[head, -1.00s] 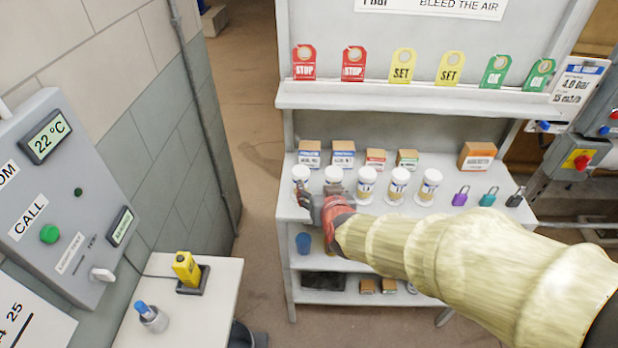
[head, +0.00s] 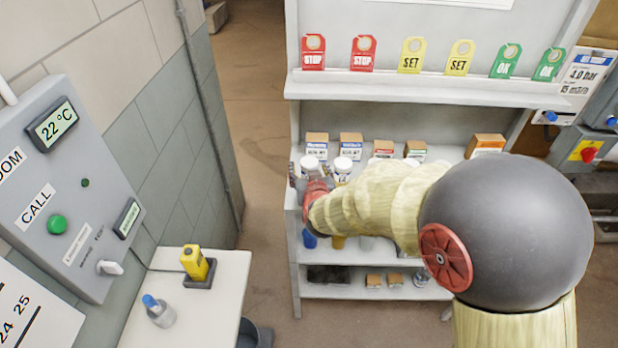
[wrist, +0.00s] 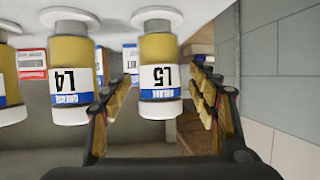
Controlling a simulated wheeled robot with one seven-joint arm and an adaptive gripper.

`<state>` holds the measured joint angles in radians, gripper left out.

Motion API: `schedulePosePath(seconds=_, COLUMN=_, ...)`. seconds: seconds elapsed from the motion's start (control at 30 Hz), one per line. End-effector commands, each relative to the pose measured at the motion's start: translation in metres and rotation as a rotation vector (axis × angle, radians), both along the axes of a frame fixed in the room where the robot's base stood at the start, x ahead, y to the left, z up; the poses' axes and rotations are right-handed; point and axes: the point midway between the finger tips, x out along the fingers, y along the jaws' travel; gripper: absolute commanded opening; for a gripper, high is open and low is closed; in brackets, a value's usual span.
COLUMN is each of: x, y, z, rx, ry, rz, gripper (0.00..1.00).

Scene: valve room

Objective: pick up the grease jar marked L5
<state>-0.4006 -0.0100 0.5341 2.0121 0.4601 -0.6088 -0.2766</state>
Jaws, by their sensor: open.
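The grease jar marked L5 (wrist: 159,80) shows in the wrist view with a white lid, a yellowish body and a white and blue label. The picture there is upside down. My gripper (wrist: 158,104) is open, with one finger on each side of the L5 jar; I cannot tell whether either touches it. The L4 jar (wrist: 72,80) stands beside it, close to the left finger. In the head view my gripper (head: 305,190) is at the left end of the shelf, in front of the leftmost jar (head: 309,166), and partly hides it.
More jars stand in the row, such as one in the head view (head: 343,166); my arm hides others. Small boxes (head: 350,146) stand behind them. Tags (head: 411,55) line the ledge above. A side table (head: 215,290) with a yellow device (head: 194,262) is at left.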

Motion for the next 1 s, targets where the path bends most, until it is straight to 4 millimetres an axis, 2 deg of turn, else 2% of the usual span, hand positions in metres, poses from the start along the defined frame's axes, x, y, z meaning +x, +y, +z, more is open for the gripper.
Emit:
schedulePosePath(seconds=0.27, x=0.0022, y=0.0004, z=-0.0003, rx=0.000, ry=0.000, rz=0.000, gripper=0.59)
schedulePosePath(seconds=1.0, x=0.0020, y=0.0004, z=-0.0004, rx=0.000, ry=0.000, rz=0.001, gripper=0.17)
